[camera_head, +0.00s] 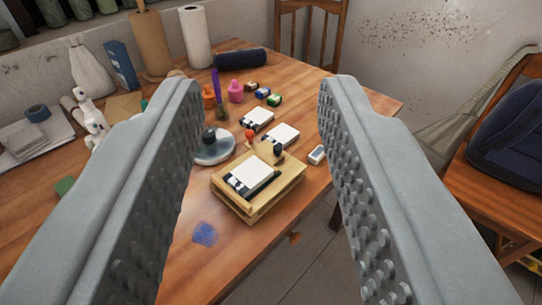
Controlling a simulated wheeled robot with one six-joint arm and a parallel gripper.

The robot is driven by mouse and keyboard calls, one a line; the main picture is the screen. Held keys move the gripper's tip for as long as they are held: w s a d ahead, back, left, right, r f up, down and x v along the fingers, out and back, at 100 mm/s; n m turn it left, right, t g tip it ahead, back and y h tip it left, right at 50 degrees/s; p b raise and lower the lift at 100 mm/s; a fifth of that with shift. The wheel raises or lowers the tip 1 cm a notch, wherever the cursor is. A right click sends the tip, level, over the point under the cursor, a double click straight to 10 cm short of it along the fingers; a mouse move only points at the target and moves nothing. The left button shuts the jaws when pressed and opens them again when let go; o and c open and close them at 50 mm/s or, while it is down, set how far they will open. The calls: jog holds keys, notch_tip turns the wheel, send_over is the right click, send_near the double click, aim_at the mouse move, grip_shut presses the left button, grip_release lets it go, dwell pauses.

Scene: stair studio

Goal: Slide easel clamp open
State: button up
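A small wooden box easel (258,189) sits on the table near its front right edge. A white card with a dark lower edge (250,174) lies on its sloped top. A dark knob (278,150) and a red-orange knob (250,135) stand at its back; I cannot tell which is part of the clamp, or the clamp's position. My gripper (265,95) is open and empty. Its two grey studded fingers frame the easel from above, well apart from it.
The wooden table (130,185) holds two white cards, small paint jars, a blue-grey round dish (214,147), spray bottles and paper rolls. A white timer-like item (317,155) lies right of the easel. A chair with a dark bag (510,125) stands at right.

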jog(key=shift+o, duration=0.3)
jog(key=g, duration=1.3)
send_over(278, 147)
jog(key=s, duration=0.8)
notch_tip(278, 147, down, 11)
jog(key=x, duration=1.7)
jog(key=shift+w+f, duration=0.25)
jog(key=shift+w, duration=0.15)
jog(key=shift+c, duration=0.2)
grip_shut()
